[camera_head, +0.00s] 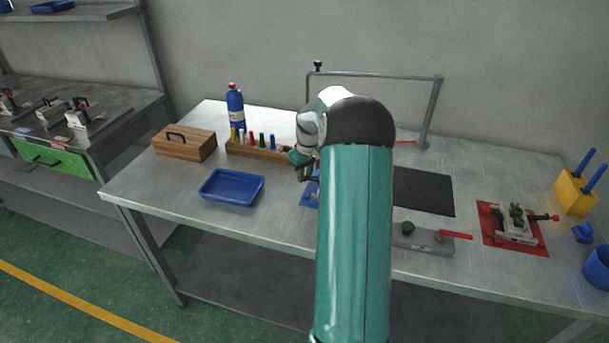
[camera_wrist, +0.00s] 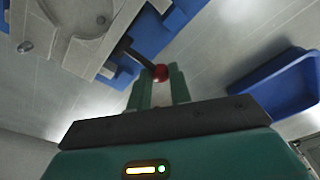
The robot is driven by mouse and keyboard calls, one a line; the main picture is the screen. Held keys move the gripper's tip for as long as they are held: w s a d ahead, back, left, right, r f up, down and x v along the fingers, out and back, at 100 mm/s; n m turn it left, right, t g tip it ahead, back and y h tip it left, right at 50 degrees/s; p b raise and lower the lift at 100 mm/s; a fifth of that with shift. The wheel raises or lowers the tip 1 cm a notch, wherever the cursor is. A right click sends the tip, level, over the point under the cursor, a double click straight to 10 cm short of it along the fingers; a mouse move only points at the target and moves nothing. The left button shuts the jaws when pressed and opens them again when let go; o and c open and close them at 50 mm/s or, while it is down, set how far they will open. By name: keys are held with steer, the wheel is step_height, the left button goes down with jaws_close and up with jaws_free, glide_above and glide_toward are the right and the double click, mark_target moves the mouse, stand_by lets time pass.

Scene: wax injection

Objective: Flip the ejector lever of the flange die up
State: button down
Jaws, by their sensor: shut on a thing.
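In the wrist view a grey metal die (camera_wrist: 85,35), taken to be the flange die, rests on a blue surface (camera_wrist: 178,18). A dark ejector lever (camera_wrist: 137,56) sticks out from it and ends in a red knob (camera_wrist: 160,73). My gripper (camera_wrist: 161,78) is shut on this knob, one green finger on each side. The lever's exact tilt is hard to tell. In the head view my gripper (camera_head: 304,165) is above the table's middle, beside a blue mat (camera_head: 309,195). My arm hides most of the die there.
A blue tray (camera_head: 232,201) lies left of my gripper; it also shows in the wrist view (camera_wrist: 275,88). A wooden rack (camera_head: 258,151) with coloured pegs stands behind. Right of my arm are a dark mat (camera_head: 424,191) and another die on a red mat (camera_head: 493,238).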

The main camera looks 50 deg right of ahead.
steer(key=shift+s+d+r+t+y, duration=0.1)
steer(key=shift+s+r+t+y, duration=0.25)
steer(key=shift+t, duration=0.55)
steer(key=shift+s+d+r+t+y, duration=0.15)
steer(key=shift+r+t+y, duration=0.35)
steer(key=shift+t, duration=0.4)
steer(key=c, duration=1.3)
jaws_free()
steer(key=v, duration=1.3)
steer(key=shift+s+r, duration=0.15)
steer(key=shift+r, duration=0.15)
steer(key=shift+d, duration=0.15)
